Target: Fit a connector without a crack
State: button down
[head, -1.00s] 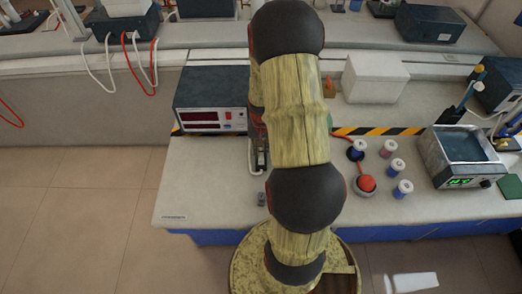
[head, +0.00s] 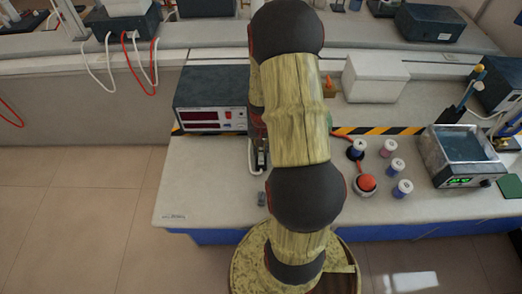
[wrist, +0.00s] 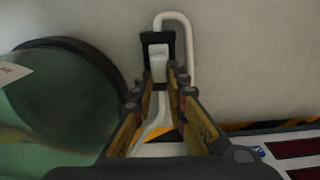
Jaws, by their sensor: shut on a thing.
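My gripper (wrist: 162,85) is shut on a pale connector (wrist: 159,66), with its two fingers on either side of it. The far end of the connector lies at a small black frame (wrist: 158,38) on the pale surface; I cannot tell how far it sits inside or whether it is cracked. A white cable (wrist: 189,45) loops around beyond and to the right of the frame. In the head view my arm hides most of the gripper; a small black-and-white part (head: 260,157) shows beside the arm.
A power supply (head: 209,98) with a red display stands left of my arm. A green transparent vessel (wrist: 60,95) is close to the left finger.

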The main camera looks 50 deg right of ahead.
jog(key=shift+f, duration=0.35)
jog(key=c, duration=1.7)
grip_release()
jog(key=shift+r, duration=0.1)
notch_tip(320, 180, up, 12)
jog(key=shift+f, duration=0.1)
